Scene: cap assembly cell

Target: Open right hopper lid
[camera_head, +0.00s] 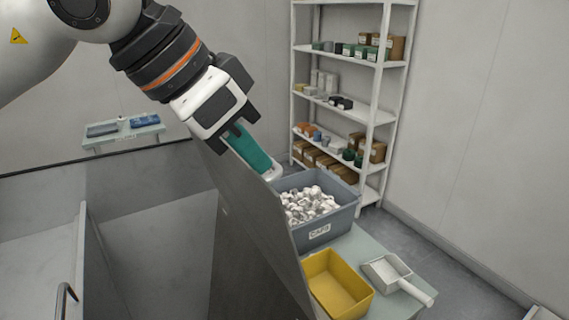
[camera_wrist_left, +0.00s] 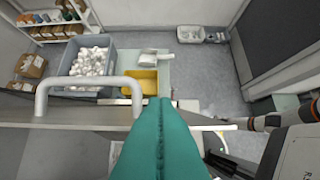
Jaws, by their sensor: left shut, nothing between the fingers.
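The right hopper lid (camera_head: 245,220) is a grey panel, raised and steeply tilted, with the hopper open at its left in the head view. In the left wrist view the lid (camera_wrist_left: 80,120) shows as a pale strip across the picture. Its white bar handle (camera_wrist_left: 85,84) stands out from the far face; part of it also shows in the head view (camera_head: 274,174). My left gripper (camera_head: 254,155) is shut and empty, its teal fingers by the lid's upper edge near the handle. They also fill the middle of the left wrist view (camera_wrist_left: 160,105). I cannot make out my right gripper.
Behind the lid, a grey bin of white caps (camera_head: 350,212), a yellow tray (camera_head: 345,285) and a white scoop (camera_head: 388,272) are on a table. A shelf rack (camera_head: 345,112) stands at the back. A hopper handle (camera_head: 63,300) shows at lower left.

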